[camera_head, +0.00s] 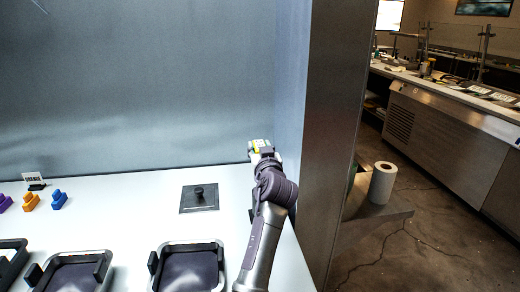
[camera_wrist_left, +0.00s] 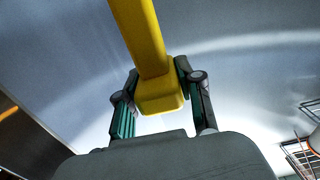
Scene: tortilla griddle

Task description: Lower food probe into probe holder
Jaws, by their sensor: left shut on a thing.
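The food probe (camera_wrist_left: 143,45) is a yellow bar with a thicker block at its near end, seen in the left wrist view. My left gripper (camera_wrist_left: 158,80) is shut on that block, with a finger on each side. In the head view my left gripper (camera_head: 262,148) is at the back right of the white counter, close to the grey back wall. A small yellow and white patch shows at its tip. The probe's far end is out of the wrist view. I cannot make out the probe holder for certain; my arm covers part of the counter there. My right gripper is not in view.
A dark square plate with a knob (camera_head: 199,197) lies left of my arm. Dark trays (camera_head: 188,246) line the front. Purple, orange and blue pieces (camera_head: 58,199) and a small sign (camera_head: 33,179) stand at left. A metal pillar (camera_head: 335,140) rises close at right.

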